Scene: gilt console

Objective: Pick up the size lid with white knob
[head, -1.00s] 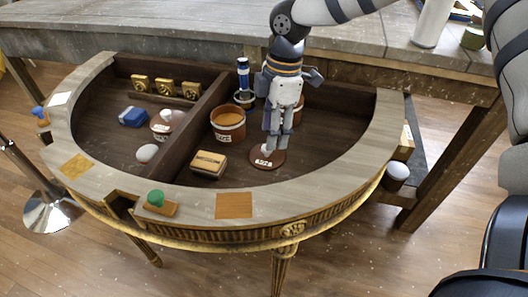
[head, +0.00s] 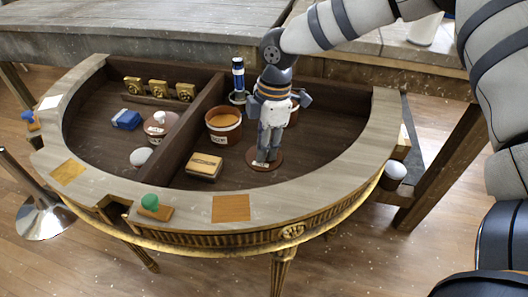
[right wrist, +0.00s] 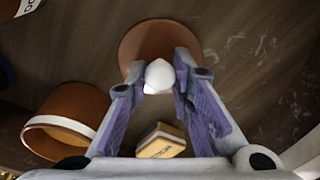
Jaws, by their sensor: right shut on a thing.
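The round brown lid (head: 276,164) lies flat on the dark floor of the console's right compartment. In the right wrist view, the lid (right wrist: 145,38) has a white knob (right wrist: 158,74) at its middle. My right gripper (head: 264,158) comes down from above and is shut on the knob. In the right wrist view its fingertips (right wrist: 160,72) stand on both sides of the knob. In the head view the gripper hides the knob and part of the lid. My left gripper is not in view.
An open brown pot (head: 223,127) and a yellow-topped box (head: 204,166) stand left of the lid. A divider (head: 193,128) separates the left compartment, where another pot with a white knob (head: 159,124) stands. The curved rim (head: 345,178) borders the front.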

